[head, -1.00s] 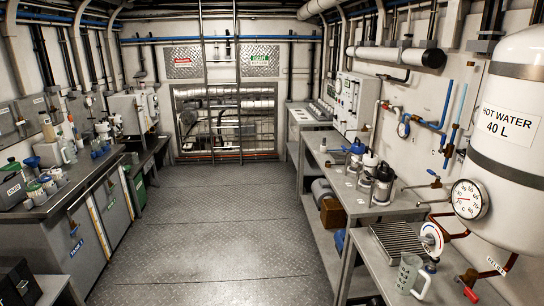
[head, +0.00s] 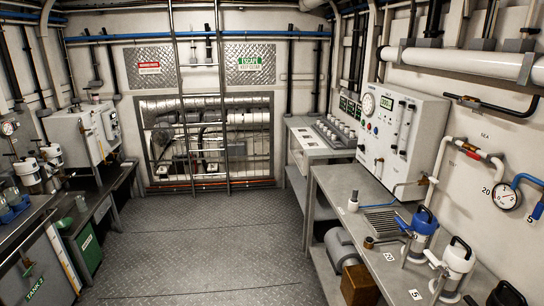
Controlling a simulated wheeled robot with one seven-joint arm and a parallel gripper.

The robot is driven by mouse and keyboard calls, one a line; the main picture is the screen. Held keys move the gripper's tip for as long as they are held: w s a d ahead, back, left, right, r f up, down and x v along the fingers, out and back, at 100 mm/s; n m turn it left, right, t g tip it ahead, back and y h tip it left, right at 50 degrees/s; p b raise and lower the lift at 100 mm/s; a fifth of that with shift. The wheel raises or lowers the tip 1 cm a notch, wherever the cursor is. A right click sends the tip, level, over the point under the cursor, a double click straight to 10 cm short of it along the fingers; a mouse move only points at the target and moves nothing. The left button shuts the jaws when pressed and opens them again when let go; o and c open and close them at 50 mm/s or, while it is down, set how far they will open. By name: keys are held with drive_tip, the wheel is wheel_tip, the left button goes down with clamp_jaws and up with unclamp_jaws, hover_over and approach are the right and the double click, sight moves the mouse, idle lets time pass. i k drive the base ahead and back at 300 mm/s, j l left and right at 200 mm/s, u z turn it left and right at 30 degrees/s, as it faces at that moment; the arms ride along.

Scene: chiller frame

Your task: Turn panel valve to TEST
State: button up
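A white control panel (head: 430,150) is mounted on the right wall above the steel bench. It carries a round gauge (head: 367,104) at its left end, green displays, small knobs and vertical tube-like fittings. Which of the small fittings is the panel valve, and where it points, is too small to tell. A pipe with a red-marked fitting runs into the wall beside the panel's right side. My gripper is not in view.
The right bench (head: 345,185) holds a drain grille (head: 382,219), a blue-topped canister (head: 423,232) and a white canister (head: 455,264). A brown box (head: 360,285) is under it. A counter (head: 88,212) lines the left. The floor (head: 205,245) between is clear.

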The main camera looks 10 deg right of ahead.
sight(375, 167)
drive_tip(key=i+j+z, duration=0.1)
drive_tip(key=i+z, duration=0.25)
drive_tip(key=i, duration=0.15)
drive_tip(key=i+j+z, duration=0.3)
drive_tip(key=i, duration=0.2)
drive_tip(key=i+j+z, duration=0.65)
drive_tip(key=i+j, duration=0.35)
drive_tip(key=i+j+u, duration=0.7)
drive_tip(key=i+u, duration=0.35)
